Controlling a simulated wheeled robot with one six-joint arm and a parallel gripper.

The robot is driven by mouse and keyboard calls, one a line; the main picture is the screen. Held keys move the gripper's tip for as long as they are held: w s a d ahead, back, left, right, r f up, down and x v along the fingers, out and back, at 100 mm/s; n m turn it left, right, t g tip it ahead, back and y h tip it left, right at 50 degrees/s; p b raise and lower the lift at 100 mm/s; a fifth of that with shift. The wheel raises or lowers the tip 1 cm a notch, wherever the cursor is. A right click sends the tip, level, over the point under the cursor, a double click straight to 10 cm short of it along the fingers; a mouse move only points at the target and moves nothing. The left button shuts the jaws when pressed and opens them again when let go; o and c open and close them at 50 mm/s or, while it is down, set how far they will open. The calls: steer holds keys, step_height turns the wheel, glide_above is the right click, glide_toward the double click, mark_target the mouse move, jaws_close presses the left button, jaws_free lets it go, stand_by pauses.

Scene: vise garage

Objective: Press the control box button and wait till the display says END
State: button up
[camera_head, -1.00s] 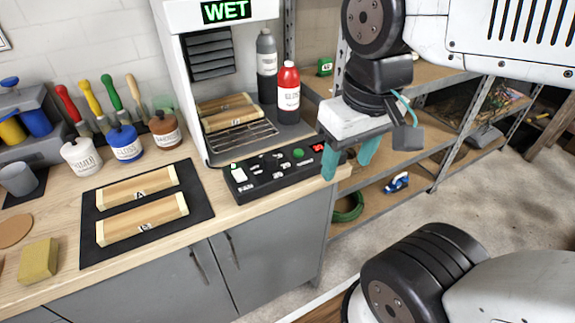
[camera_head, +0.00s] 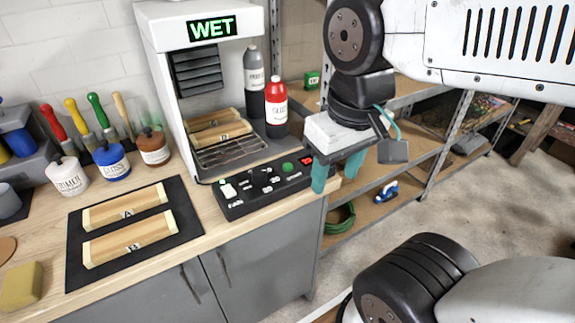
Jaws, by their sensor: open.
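The black control box (camera_head: 247,202) lies on the bench at the foot of the white booth. It carries a white switch by the label FAN, several small knobs, a green button (camera_head: 288,167) and a small red display (camera_head: 307,160) too small to read. The booth's green display (camera_head: 212,27) reads WET. My gripper (camera_head: 338,172), with teal fingers, is open and empty. It hangs at the right end of the control box, to the right of the green button. It appears apart from the button; whether it touches the box end I cannot tell.
Wooden blocks lie on the rack (camera_head: 232,148) inside the white booth (camera_head: 154,95). Grey (camera_head: 254,80) and red (camera_head: 276,108) bottles stand beside it. Blocks A (camera_head: 125,207) and B (camera_head: 130,240) lie on a black mat (camera_head: 188,205). Shelves (camera_head: 410,155) stand behind my gripper.

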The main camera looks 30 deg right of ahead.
jaws_close()
stand_by(1.5)
